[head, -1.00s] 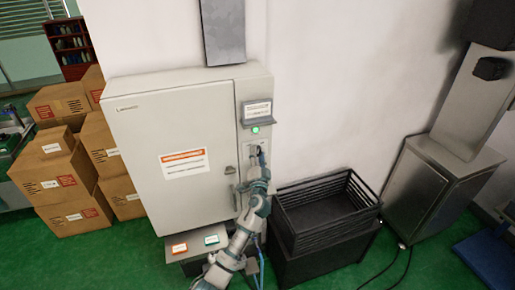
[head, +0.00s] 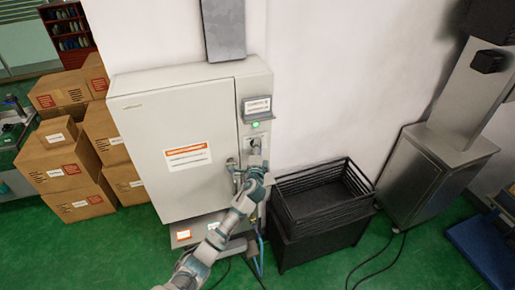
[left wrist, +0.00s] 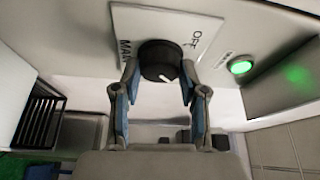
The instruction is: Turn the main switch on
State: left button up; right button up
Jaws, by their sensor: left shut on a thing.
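The main switch is a round black knob (left wrist: 160,61) on a white plate (left wrist: 190,20) marked OFF and MAIN. My left gripper (left wrist: 160,80) is shut on the knob, with one blue-padded finger on each side. The knob's white mark points down and slightly right in the left wrist view; I cannot tell which setting that is. In the head view my left gripper (head: 253,162) is at the narrow right-hand panel of the grey cabinet (head: 160,120), and largely hides the switch. A green lamp (left wrist: 241,66) beside the plate is lit. My right gripper is out of view.
A black mesh crate (head: 325,200) stands right of the cabinet. A steel pedestal (head: 430,175) is farther right. Cardboard boxes (head: 65,165) are stacked on the left. Green floor is clear in front.

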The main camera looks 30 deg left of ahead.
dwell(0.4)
pick_arm(q)
jog(key=o, duration=1.1)
jog(key=shift+o, duration=0.2)
jog(key=shift+w+f, duration=0.15)
jog(key=shift+w, duration=0.05)
jog(key=shift+s, duration=0.1)
jog(key=v, duration=1.1)
jog(key=shift+s+d, duration=0.2)
jog(key=shift+s, duration=0.05)
jog(key=shift+a+f, duration=0.1)
